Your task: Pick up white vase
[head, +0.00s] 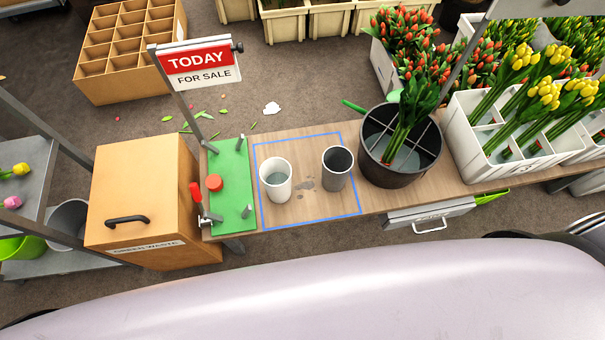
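The white vase (275,184) stands upright on the wooden bench, inside the blue outlined square (309,224). It looks empty of flowers, with greyish contents or a shaded inside. A dark grey vase (337,172) stands upright to its right in the same square, apart from it. Neither of my grippers shows in the head view.
A green board (233,172) with pegs, a red knob and a red-handled clamp lies left of the white vase. A black bucket (402,172) with orange tulips stands right of the square. White crates (487,170) of yellow tulips stand farther right. A sign (199,63) rises behind the board.

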